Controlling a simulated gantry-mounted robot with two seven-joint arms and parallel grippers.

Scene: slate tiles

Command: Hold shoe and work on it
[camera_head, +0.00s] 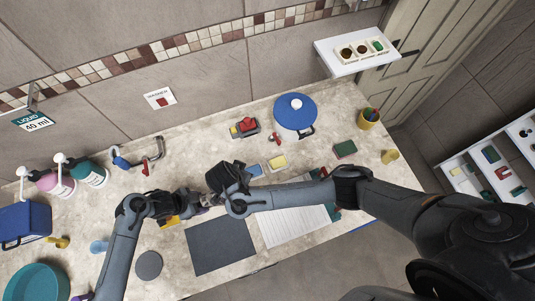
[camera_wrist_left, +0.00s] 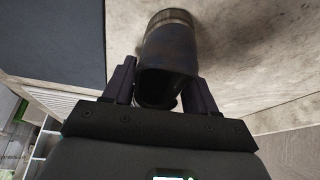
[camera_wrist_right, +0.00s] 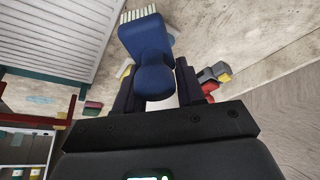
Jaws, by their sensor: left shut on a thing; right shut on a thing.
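My left gripper (camera_head: 194,203) is over the counter behind the dark mat. In the left wrist view its fingers (camera_wrist_left: 160,85) are shut on a dark blue-grey shoe (camera_wrist_left: 167,52) with an open end towards the camera and a tan band at the far end. In the head view the shoe is mostly hidden by the hands. My right gripper (camera_head: 215,192) is close beside the left one. In the right wrist view its fingers (camera_wrist_right: 157,85) are shut on a blue brush (camera_wrist_right: 147,48) with pale bristles at the far end. I cannot tell whether the bristles touch the shoe.
The dark mat (camera_head: 221,245) and a white ribbed board (camera_head: 293,227) lie at the front edge. A blue-lidded pot (camera_head: 296,112), a red and grey item (camera_head: 245,127), yellow sponge (camera_head: 278,162) and pump bottles (camera_head: 93,173) stand around.

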